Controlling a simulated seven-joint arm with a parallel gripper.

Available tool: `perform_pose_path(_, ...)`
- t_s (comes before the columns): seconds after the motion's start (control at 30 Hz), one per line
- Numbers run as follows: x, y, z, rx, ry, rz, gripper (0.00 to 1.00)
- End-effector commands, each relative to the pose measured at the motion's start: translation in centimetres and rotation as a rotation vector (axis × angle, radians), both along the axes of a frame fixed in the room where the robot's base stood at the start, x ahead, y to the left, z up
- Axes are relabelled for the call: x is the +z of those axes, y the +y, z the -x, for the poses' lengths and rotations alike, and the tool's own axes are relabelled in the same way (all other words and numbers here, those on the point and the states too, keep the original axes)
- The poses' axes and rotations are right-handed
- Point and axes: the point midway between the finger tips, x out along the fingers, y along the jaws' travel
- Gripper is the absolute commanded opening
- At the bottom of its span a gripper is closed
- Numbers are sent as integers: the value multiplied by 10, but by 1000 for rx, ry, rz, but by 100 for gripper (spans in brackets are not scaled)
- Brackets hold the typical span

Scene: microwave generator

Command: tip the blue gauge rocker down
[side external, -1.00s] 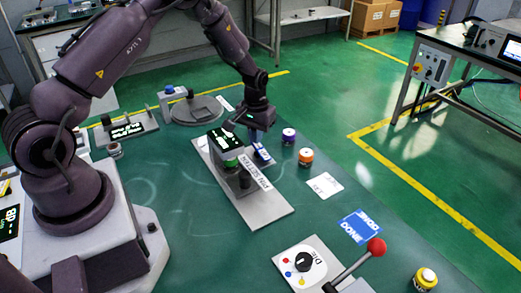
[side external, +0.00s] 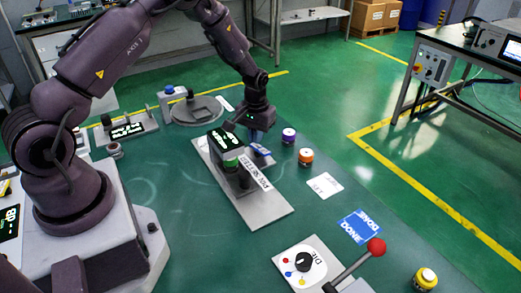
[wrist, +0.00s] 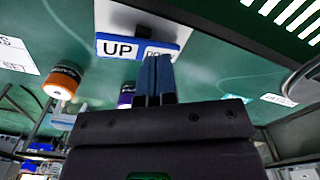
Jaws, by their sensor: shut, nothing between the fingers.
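The blue gauge rocker (wrist: 120,48) shows in the wrist view, with white plates marked UP on the left and a partly covered word starting "DO" on the right. In the side external view the rocker (side external: 263,158) sits beside the dark gauge block with green digits (side external: 226,138). My gripper (wrist: 155,58) is shut and empty, its blue fingers together over the DO end. In the side external view my gripper (side external: 256,138) is just above the rocker's far end. Whether the fingertips touch it is unclear, and so is the rocker's exact tilt.
A round grey turntable (side external: 198,110) is behind on the left. A red-balled lever (side external: 376,247) and a dial plate (side external: 303,262) are in front.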

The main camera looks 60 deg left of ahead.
Motion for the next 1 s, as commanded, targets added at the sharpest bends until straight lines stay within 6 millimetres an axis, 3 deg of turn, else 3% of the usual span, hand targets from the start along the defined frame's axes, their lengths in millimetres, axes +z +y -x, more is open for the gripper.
perform_pose_path(0.63,53,0,0,0,-2,-1,0)
perform_pose_path(1.0,60,0,0,0,0,-1,0)
